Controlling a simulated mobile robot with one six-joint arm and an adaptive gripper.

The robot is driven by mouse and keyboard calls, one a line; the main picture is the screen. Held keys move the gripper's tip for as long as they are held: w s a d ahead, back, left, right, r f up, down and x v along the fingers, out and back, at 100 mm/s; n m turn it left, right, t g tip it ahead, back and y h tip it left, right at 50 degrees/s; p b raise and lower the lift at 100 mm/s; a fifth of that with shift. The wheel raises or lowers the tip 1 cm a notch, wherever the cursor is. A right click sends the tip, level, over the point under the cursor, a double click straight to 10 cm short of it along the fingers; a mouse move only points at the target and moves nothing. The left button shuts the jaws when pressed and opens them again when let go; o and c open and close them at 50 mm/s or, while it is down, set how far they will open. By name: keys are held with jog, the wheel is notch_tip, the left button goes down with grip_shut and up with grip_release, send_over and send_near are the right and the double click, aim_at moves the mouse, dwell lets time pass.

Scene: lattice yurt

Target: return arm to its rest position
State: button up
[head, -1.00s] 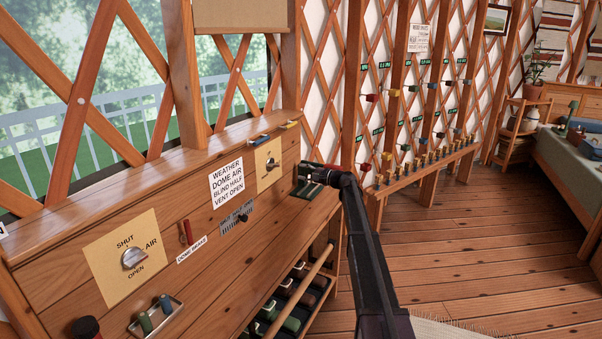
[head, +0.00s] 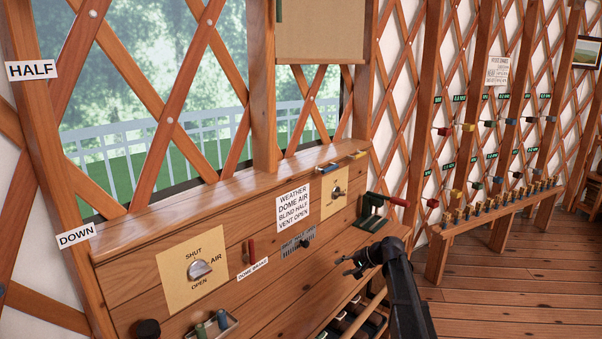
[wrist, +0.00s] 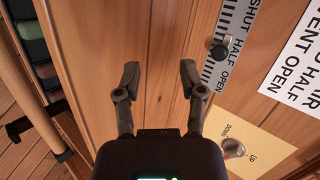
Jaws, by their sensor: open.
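My black arm rises from the bottom right of the head view, bent at the wrist. My gripper (head: 349,267) is open and empty, held in front of the wooden panel (head: 270,290), below and left of the green crank bracket (head: 371,213) with its red handle (head: 399,202). In the wrist view my gripper (wrist: 160,74) shows two spread fingers with only bare wood between them. The vent slider's black knob (wrist: 219,51) is right of the fingers, apart from them.
The AIR dial (head: 200,269), red dome brake lever (head: 251,250) and weather card (head: 293,208) are on the panel. Below is a rack of rolls (head: 352,318). A peg bench (head: 500,208) stands at the right, with open floor (head: 480,290) before it.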

jog(key=s+d+f+n+g+h, duration=0.1)
jog(key=s+f+n+g+h, duration=0.3)
jog(key=s, duration=1.2)
jog(key=s+d+f+n+h, duration=0.15)
jog(key=s+h, duration=0.35)
jog(key=s, duration=1)
notch_tip(320, 180, up, 17)
jog(key=p, duration=1.8)
jog(key=shift+p, duration=0.3)
